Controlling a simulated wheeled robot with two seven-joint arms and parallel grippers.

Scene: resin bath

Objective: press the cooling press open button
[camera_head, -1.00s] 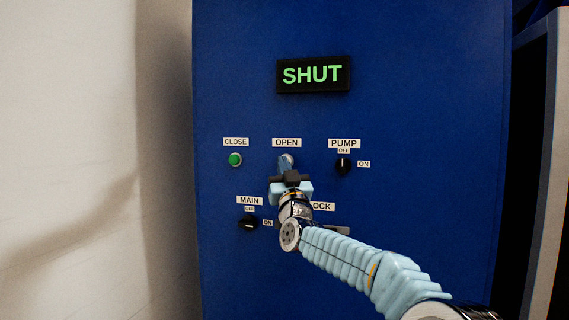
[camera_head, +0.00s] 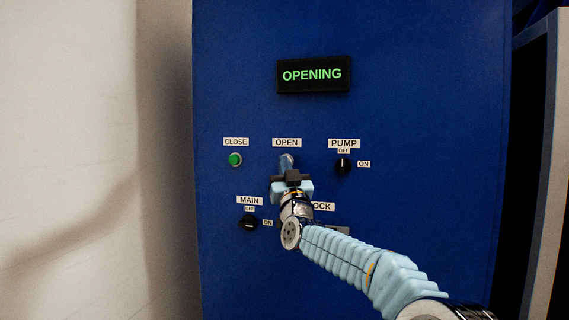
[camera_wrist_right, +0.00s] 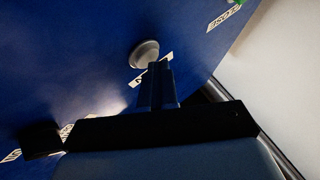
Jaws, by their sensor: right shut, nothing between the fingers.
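The open button sits under the OPEN label (camera_head: 286,143) on the blue panel (camera_head: 400,110). In the right wrist view the button (camera_wrist_right: 144,53) is a pale round knob. The shut fingertips (camera_wrist_right: 156,68) of my right gripper are right at its edge; I cannot tell whether they touch it. Nothing is between the fingers. The display (camera_head: 312,75) reads OPENING in green. My left gripper is not in view.
The green CLOSE button (camera_head: 235,160) is left of the OPEN label. The PUMP knob (camera_head: 343,166) is to the right. The MAIN knob (camera_head: 248,224) is lower left. A label ending in OCK (camera_head: 323,207) is partly hidden by my arm. A pale wall (camera_head: 80,120) stands at left.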

